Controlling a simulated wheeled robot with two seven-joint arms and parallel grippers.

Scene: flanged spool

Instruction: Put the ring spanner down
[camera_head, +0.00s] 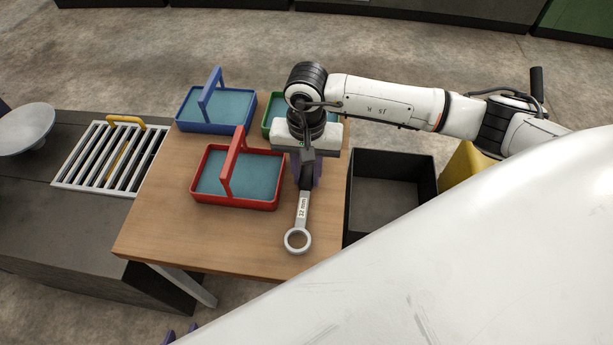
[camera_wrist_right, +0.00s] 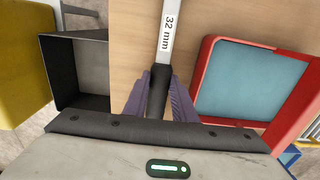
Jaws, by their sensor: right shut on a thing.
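The ring spanner (camera_head: 303,207) has a black handle, a grey shank marked "32 mm" and a ring end pointing towards the bottom of the head view. My right gripper (camera_head: 306,178) is shut on its black handle. In the right wrist view the purple fingers (camera_wrist_right: 158,100) flank the handle, and the shank (camera_wrist_right: 168,30) runs away over the wooden table (camera_head: 160,225). I cannot tell whether the spanner touches the tabletop.
A red tray with a handle (camera_head: 236,203) stands just left of the spanner. Blue (camera_head: 208,127) and green (camera_head: 268,131) trays stand behind it. An open black bin (camera_head: 393,155) is right of the table. A slatted rack (camera_head: 75,165) lies on the left. The table's front left is clear.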

